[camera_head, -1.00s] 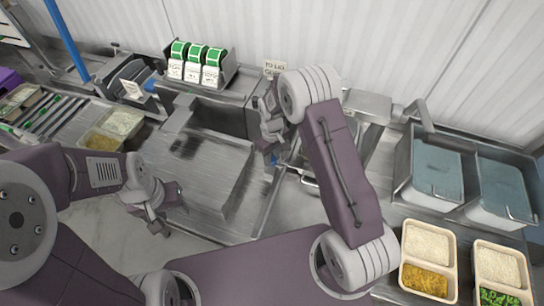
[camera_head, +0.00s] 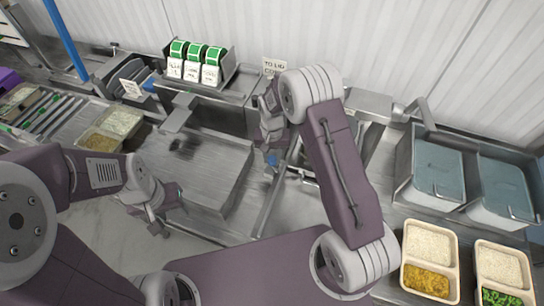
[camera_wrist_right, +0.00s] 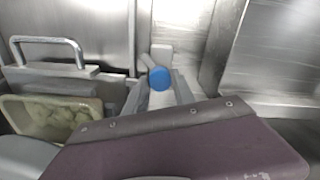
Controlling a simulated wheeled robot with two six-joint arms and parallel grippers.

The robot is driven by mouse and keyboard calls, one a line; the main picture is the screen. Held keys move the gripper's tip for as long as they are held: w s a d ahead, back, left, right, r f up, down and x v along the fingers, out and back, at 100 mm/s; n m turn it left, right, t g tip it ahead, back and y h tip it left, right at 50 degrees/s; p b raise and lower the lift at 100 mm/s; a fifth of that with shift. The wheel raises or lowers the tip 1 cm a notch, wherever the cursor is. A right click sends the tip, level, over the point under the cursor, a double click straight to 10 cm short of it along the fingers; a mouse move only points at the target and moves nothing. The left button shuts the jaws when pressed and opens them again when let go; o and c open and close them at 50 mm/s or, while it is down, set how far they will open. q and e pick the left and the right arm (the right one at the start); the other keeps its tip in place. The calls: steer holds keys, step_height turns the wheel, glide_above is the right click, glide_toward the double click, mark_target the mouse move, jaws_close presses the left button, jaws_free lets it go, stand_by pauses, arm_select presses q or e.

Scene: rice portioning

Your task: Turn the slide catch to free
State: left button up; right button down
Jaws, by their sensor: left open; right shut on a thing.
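The slide catch shows as a round blue knob (camera_wrist_right: 159,78) on a pale metal piece in the right wrist view. A small blue patch of the knob (camera_head: 272,159) also shows in the head view, below my right gripper (camera_head: 270,148). My right gripper's fingers stand on either side of the knob and are shut on it in the right wrist view (camera_wrist_right: 160,92). Much of the catch is hidden by the fingers and the purple arm link. My left gripper (camera_head: 168,208) is open and empty, low over the left front of the steel counter.
A metal handle (camera_wrist_right: 48,41) and a pale container (camera_wrist_right: 30,122) lie left of the knob. Label rolls (camera_head: 193,68) stand at the back. Two filled meal trays (camera_head: 403,262) (camera_head: 477,270) and blue-lidded bins (camera_head: 437,203) are right. A steel tray area (camera_head: 205,170) lies between my grippers.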

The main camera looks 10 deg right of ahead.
steer(key=m, duration=0.4)
steer(key=shift+w+r, duration=0.1)
steer(key=shift+w, duration=0.05)
steer(key=shift+m, duration=2.4)
steer(key=c, duration=1.1)
jaws_free()
steer(key=shift+o, duration=0.2)
